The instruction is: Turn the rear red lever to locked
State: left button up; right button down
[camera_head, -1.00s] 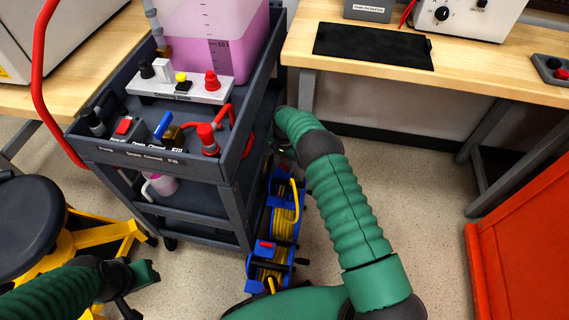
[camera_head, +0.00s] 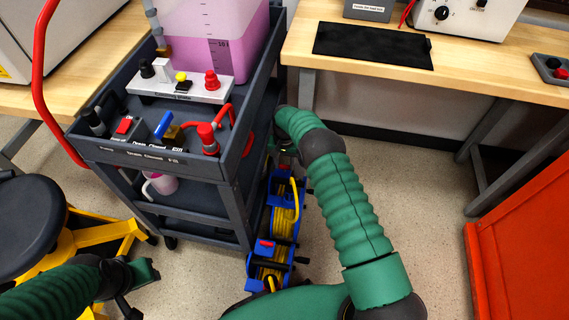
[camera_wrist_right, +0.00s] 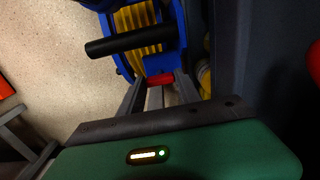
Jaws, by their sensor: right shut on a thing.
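My right gripper (camera_wrist_right: 158,92) is low beside the cart's right side. In the wrist view its two grey fingers close on a small red piece (camera_wrist_right: 160,80), which looks like the rear red lever; the rest of it is hidden, so I cannot tell its angle.
The dark cart (camera_head: 130,158) carries a tank of pink liquid (camera_head: 235,40). Blue reels with yellow cable (camera_head: 284,222) stand on the floor beside it, close under my right gripper. A stool (camera_head: 28,225) is at left, a workbench (camera_head: 480,75) behind, an orange cabinet (camera_head: 525,245) at right.

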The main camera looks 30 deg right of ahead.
aim_at(284, 165)
jog(key=c, duration=0.8)
grip_release()
jog(key=shift+w, duration=0.1)
jog(key=shift+c, duration=0.2)
notch_tip(284, 165, up, 17)
jog(key=p, duration=0.6)
jog(key=shift+f, duration=0.15)
